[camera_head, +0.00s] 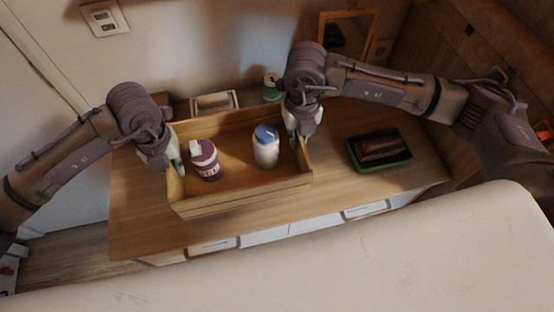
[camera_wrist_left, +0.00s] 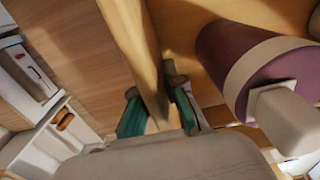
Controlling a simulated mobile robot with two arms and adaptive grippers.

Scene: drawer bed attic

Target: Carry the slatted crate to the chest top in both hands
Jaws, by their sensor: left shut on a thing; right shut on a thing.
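The slatted crate (camera_head: 245,200) is a light wooden open box over the chest top (camera_head: 140,215); I cannot tell if it rests on it or hangs just above. It holds a purple bottle (camera_head: 204,160) with a white cap and a white bottle (camera_head: 266,147) with a blue lid. My left gripper (camera_head: 174,163) is shut on the crate's left wall. In the left wrist view its green-padded fingers (camera_wrist_left: 160,115) straddle the wall (camera_wrist_left: 138,50), with the purple bottle (camera_wrist_left: 245,55) beside them. My right gripper (camera_head: 296,135) is shut on the crate's right wall; its fingertips are partly hidden.
A dark green tray (camera_head: 402,159) with a brown item sits on the chest top to the right. A small framed item (camera_head: 214,102) and a green-and-white container (camera_head: 271,87) stand behind the crate. A pale bed-like surface (camera_head: 400,260) fills the foreground.

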